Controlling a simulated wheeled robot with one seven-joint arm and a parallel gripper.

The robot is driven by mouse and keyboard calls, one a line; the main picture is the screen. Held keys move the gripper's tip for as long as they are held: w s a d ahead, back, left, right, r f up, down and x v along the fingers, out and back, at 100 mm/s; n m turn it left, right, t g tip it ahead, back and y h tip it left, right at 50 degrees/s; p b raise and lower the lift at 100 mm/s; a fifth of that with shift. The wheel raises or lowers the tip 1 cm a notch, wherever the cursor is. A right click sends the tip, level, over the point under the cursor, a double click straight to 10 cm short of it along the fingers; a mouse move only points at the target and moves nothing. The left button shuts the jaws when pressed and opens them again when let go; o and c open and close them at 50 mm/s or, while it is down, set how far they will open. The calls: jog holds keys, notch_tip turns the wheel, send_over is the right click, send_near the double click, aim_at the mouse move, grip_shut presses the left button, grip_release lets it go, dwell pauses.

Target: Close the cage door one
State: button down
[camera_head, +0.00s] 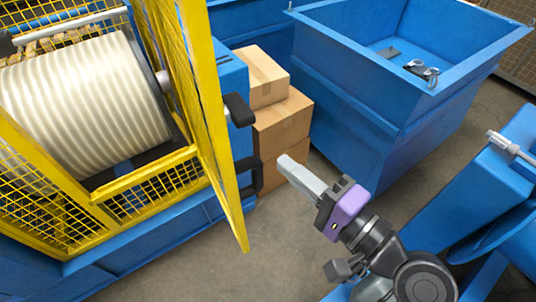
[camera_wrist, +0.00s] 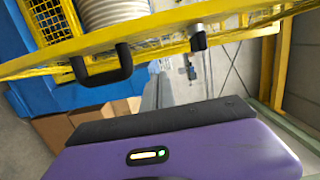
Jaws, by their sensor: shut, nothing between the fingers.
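The yellow mesh cage door (camera_head: 207,120) stands open, swung out from the yellow cage (camera_head: 120,200) and seen nearly edge-on in the head view. In the wrist view the door's yellow frame (camera_wrist: 160,38) crosses the top, with a black handle (camera_wrist: 102,68) at left. My gripper (camera_head: 284,163) is shut and empty, just right of the lower handle in the head view. I see no clear contact with the door.
A pale grooved drum (camera_head: 90,105) sits inside the cage. Stacked cardboard boxes (camera_head: 283,120) stand behind the door, and a large blue bin (camera_head: 345,100) at upper right. Bare floor (camera_head: 200,265) lies below the door.

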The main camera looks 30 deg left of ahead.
jog(key=p, duration=0.2)
send_over(256, 157)
jog(key=shift+s+a+p, duration=0.2)
jog(key=shift+s+a, duration=0.05)
jog(key=shift+s, duration=0.35)
jog(key=shift+s+a+p, duration=0.15)
jog(key=shift+s+a, duration=0.1)
jog(key=shift+s, duration=0.4)
jog(key=shift+s+a+p, duration=0.2)
jog(key=shift+s+a, duration=0.05)
jog(key=shift+s, duration=0.35)
jog(key=shift+s, duration=0.1)
